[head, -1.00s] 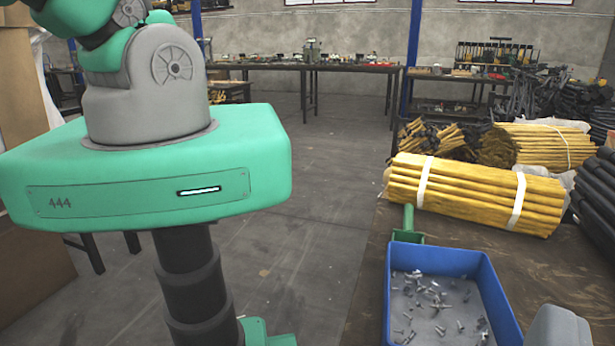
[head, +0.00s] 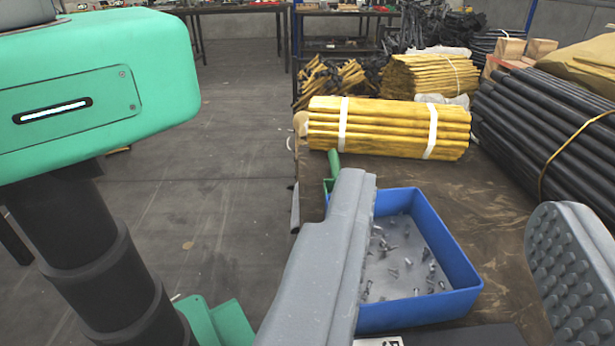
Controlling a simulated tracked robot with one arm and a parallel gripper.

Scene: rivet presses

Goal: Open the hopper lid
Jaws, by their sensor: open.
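I see no hopper or lid that I can make out in the head view. My gripper (head: 455,205) shows at the bottom right with its two grey fingers spread wide apart and nothing between them that it holds. Its left finger covers the left part of a blue open bin (head: 458,262). The bin stands on a brown table and holds loose small metal rivets (head: 395,262). The bin shows in the gap between the fingers.
A green-handled tool (head: 334,164) stands at the bin's far left corner. A strapped bundle of yellow rods (head: 388,128) lies behind the bin. Black rods (head: 545,125) are piled at the right.

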